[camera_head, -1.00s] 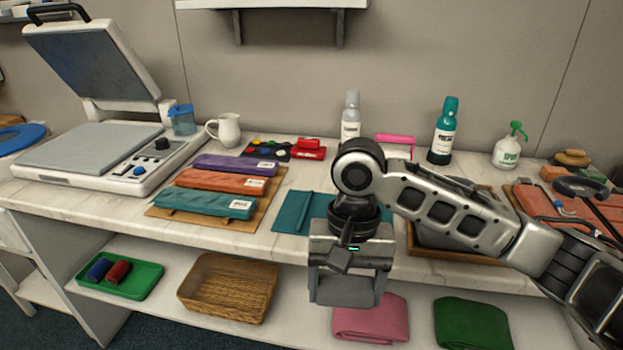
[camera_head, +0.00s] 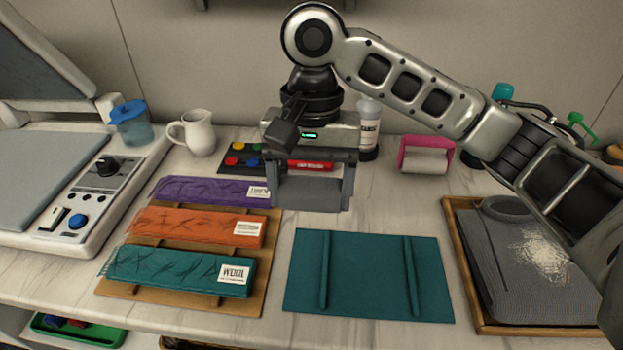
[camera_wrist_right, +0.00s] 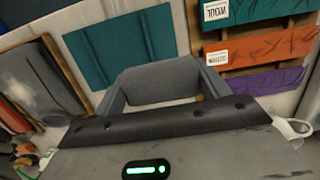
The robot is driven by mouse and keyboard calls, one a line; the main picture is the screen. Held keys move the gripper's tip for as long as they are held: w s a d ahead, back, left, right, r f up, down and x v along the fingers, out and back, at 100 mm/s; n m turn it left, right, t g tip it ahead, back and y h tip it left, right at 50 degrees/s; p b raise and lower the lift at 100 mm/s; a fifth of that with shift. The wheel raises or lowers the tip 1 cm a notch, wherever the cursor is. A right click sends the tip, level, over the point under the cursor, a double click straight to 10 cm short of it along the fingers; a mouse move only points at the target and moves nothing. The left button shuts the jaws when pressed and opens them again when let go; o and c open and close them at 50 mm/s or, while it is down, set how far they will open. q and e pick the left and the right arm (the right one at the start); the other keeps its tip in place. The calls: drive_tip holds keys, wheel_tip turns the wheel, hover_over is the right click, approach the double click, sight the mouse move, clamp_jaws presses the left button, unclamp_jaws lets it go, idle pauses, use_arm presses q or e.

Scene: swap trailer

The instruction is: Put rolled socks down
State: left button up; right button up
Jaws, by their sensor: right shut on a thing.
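My right gripper (camera_head: 312,192) is shut on a dark grey roll, the rolled socks (camera_head: 308,196). It holds them in the air above the worktop, behind the teal mat in the picture. In the right wrist view the grey roll (camera_wrist_right: 158,82) sits between the two fingers. The teal mat (camera_head: 365,275), with two raised strips, lies flat on the worktop with nothing on it. My left gripper is not in view.
A wooden tray (camera_head: 462,250) with a grey garment carrying a pale powdery patch stands at right.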

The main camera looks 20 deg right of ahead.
drive_tip(key=w+d+f+b, duration=0.1)
drive_tip(key=d+f, duration=0.1)
drive_tip(key=d, duration=0.1)
drive_tip(key=w+d+f+b, duration=0.1)
drive_tip(key=w+d+f, duration=0.1)
drive_tip(key=d+f, duration=0.1)
drive_tip(key=w+d+f+b, duration=0.1)
drive_tip(key=d+f, duration=0.2)
drive_tip(key=d, duration=0.2)
drive_tip(key=shift+w+d+f, duration=0.15)
drive_tip(key=shift+w, duration=0.15)
drive_tip(key=shift+w+d+f, duration=0.15)
drive_tip(key=shift+d, duration=0.1)
drive_tip(key=shift+w+d+f, duration=0.1)
drive_tip(key=shift+d+f, duration=0.2)
drive_tip(key=shift+f, duration=0.1)
wheel_tip(320, 180, down, 2)
drive_tip(key=shift+d+f, duration=0.15)
drive_tip(key=shift+f, duration=0.1)
drive_tip(key=shift+w+f+b, duration=0.1)
drive_tip(key=shift+f+b, duration=0.2)
drive_tip(key=shift+f, duration=0.1)
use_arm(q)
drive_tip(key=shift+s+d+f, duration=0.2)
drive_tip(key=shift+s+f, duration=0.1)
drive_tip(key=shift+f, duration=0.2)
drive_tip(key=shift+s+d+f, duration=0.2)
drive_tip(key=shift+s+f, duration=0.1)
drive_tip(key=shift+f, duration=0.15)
